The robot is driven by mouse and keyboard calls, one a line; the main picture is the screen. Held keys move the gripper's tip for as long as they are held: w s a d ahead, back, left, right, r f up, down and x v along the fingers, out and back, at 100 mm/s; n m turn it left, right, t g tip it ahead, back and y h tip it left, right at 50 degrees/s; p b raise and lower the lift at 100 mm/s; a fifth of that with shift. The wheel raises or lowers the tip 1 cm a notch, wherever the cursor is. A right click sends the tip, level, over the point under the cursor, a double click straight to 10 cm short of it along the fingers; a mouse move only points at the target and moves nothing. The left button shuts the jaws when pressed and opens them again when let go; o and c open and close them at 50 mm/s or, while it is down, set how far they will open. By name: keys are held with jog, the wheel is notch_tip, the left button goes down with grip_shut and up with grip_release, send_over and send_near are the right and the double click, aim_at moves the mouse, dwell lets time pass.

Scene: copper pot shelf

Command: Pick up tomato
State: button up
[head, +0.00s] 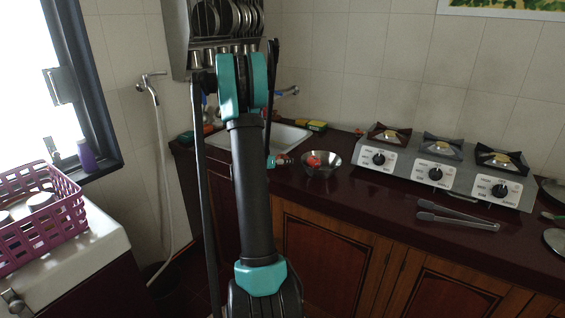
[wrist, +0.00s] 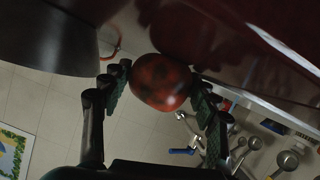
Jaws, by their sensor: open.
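In the wrist view a round red tomato (wrist: 161,82) with dark shading lies between the fingers of my gripper (wrist: 161,74). The fingers are spread, one on each side of it. The right finger overlaps its edge in the picture; I cannot tell whether either finger touches it. In the head view my arm hides most of the gripper. A small red thing (head: 281,160) shows just right of the arm, too small to identify surely.
A bowl (head: 335,170) with red contents stands on the dark counter (head: 375,208), right of the arm. A sink (head: 290,135) is behind. A three-burner stove (head: 440,176) and tongs (head: 455,214) are right. A purple basket (head: 62,222) is left.

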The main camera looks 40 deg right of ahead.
jog(key=shift+c, duration=0.4)
jog(key=c, duration=0.8)
jog(key=shift+r, duration=0.1)
jog(key=shift+c, duration=0.2)
